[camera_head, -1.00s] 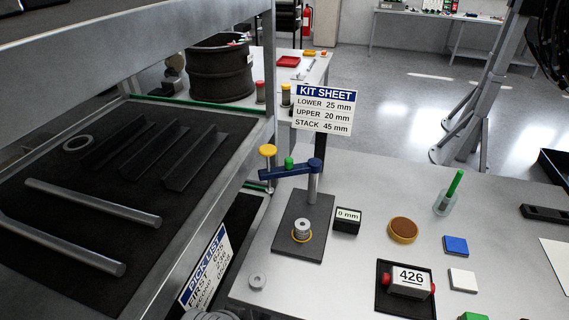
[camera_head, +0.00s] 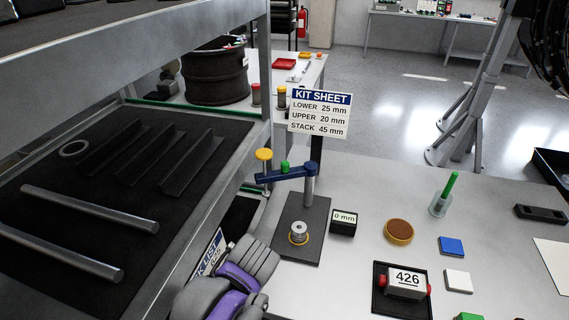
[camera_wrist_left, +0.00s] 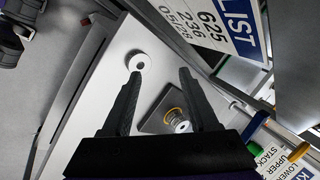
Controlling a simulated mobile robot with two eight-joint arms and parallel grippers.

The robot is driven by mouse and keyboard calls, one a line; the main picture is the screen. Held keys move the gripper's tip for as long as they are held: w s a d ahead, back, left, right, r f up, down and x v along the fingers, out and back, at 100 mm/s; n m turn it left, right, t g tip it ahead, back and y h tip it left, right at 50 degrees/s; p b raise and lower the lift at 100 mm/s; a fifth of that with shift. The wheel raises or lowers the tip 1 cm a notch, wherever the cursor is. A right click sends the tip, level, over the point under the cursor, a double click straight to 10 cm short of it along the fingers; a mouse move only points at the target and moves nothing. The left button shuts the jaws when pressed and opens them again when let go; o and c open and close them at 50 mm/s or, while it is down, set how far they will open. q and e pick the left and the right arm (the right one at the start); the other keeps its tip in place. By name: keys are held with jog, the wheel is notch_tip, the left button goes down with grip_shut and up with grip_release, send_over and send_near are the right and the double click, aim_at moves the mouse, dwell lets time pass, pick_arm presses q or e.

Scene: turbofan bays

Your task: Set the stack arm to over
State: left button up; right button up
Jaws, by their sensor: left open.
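The stack arm (camera_head: 285,173) is a blue bar on a grey post, with a yellow knob and a green knob. It points left from the post, off to the side of the small metal stack (camera_head: 299,230) on the dark base plate (camera_head: 313,245). In the left wrist view the stack arm (camera_wrist_left: 256,127) is at the right, beyond my fingers, and the metal stack (camera_wrist_left: 177,117) shows near the right finger. My left gripper (camera_wrist_left: 160,75) is open and empty above the table. In the head view my left arm enters at the bottom; its fingers are hidden. My right gripper is not in view.
The kit sheet sign (camera_head: 319,114) stands behind the stack arm. A black 0 mm block (camera_head: 343,222) is right of the base plate. A metal shelf (camera_head: 232,160) rises close on the left.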

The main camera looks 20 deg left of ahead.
pick_arm(q)
jog(key=w+d+r+m+t+y, duration=0.1)
jog(key=w+r+m+y, duration=0.1)
jog(key=w+r+m, duration=0.4)
jog(key=w+d+r+m+y, duration=0.2)
jog(key=w+m, duration=0.2)
jog(key=w, duration=0.4)
jog(key=m+t+y+p, duration=0.1)
jog(key=m+t+y, duration=0.25)
jog(key=m, duration=0.35)
send_near(288, 165)
jog(key=shift+g, duration=0.55)
jog(key=x, duration=0.5)
jog(key=p+x, duration=0.1)
jog(key=x, duration=0.5)
jog(key=shift+w+a+r, duration=0.1)
jog(key=shift+w+r, duration=0.1)
jog(key=shift+w, duration=0.1)
grip_shut()
